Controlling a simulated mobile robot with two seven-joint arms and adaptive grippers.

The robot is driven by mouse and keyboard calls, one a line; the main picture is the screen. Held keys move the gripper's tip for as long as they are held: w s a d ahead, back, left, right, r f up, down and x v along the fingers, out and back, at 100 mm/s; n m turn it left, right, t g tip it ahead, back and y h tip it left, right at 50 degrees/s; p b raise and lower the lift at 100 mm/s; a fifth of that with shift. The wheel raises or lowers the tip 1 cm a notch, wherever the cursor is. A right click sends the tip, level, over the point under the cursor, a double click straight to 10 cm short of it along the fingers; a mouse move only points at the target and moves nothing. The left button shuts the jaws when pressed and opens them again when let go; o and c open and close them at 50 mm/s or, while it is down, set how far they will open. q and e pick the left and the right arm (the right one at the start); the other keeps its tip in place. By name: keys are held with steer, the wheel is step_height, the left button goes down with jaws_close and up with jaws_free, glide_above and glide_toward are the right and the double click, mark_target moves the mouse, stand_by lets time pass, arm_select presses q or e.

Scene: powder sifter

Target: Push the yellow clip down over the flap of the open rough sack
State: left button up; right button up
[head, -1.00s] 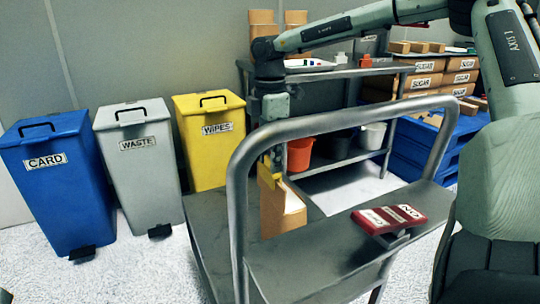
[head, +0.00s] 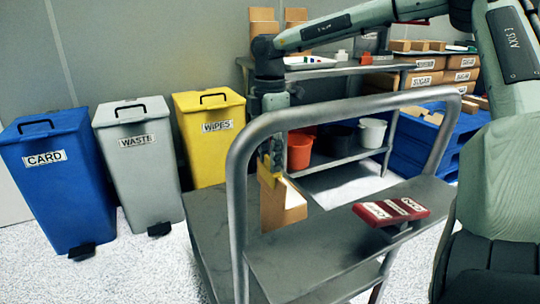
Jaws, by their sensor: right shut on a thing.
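The open rough sack (head: 282,211) is a brown paper-like bag standing upright on the grey trolley deck, behind the trolley's handle rail. Its pale inside shows at the top. The yellow clip (head: 267,171) is at the sack's upper left edge, under my right gripper (head: 270,166). That gripper points straight down and is shut on the clip. Whether the clip is fully over the flap cannot be told at this size. My left gripper is not in view.
The trolley's tubular handle (head: 236,190) rises in front of the sack. Blue (head: 52,190), grey (head: 140,165) and yellow (head: 209,150) bins stand left. A steel bench (head: 350,70) with buckets is behind.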

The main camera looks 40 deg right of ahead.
steer(key=o, duration=1)
step_height(320, 180, up, 12)
steer(key=shift+r, duration=0.1)
